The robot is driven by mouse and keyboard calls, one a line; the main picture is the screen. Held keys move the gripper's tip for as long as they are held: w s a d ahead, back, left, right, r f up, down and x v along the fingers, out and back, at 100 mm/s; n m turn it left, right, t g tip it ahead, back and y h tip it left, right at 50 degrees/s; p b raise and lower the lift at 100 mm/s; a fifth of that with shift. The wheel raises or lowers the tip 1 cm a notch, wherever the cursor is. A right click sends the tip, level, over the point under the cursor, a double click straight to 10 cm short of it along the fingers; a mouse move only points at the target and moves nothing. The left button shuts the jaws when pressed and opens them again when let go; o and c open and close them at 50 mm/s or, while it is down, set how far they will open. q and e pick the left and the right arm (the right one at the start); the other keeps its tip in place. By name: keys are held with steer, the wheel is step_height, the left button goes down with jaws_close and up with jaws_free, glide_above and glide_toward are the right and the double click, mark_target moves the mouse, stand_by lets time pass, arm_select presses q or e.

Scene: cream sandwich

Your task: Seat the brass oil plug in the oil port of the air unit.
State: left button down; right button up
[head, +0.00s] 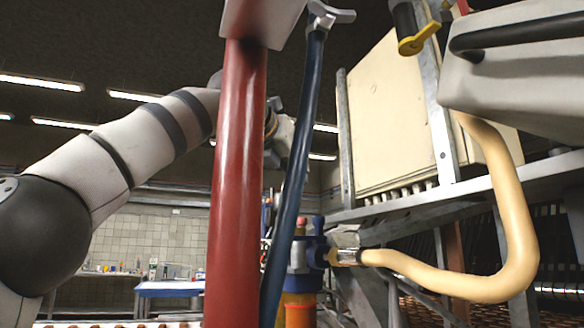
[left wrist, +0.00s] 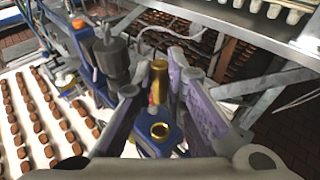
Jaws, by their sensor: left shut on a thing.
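A brass plug (left wrist: 160,73) stands between the fingertips of my left gripper (left wrist: 155,90) in the left wrist view; the gripper is shut on it. A brass-rimmed round opening (left wrist: 160,131) shows lower in that view, on a blue body, apart from the plug; it looks like the oil port. In the head view the blue air unit (head: 299,256) stands right of the red post, with amber parts above and below. My left gripper (head: 283,135) is above it, mostly hidden behind the post and blue hose, so its fingers cannot be made out. My right gripper is not in view.
A thick red post (head: 236,180) and a dark blue hose (head: 296,150) cross the head view in front of the arm. A cream hose (head: 480,285) runs from the unit to the right. Rows of brown pieces (left wrist: 45,120) lie on a white belt at left.

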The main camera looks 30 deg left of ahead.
arm_select(q)
steer(key=shift+f, duration=2.85)
steer(key=shift+f, duration=1.45)
steer(key=c, duration=1.6)
jaws_free()
steer(key=shift+f, duration=0.1)
steer(key=shift+o, duration=0.2)
steer(key=v, duration=1.2)
steer(key=shift+w, duration=0.1)
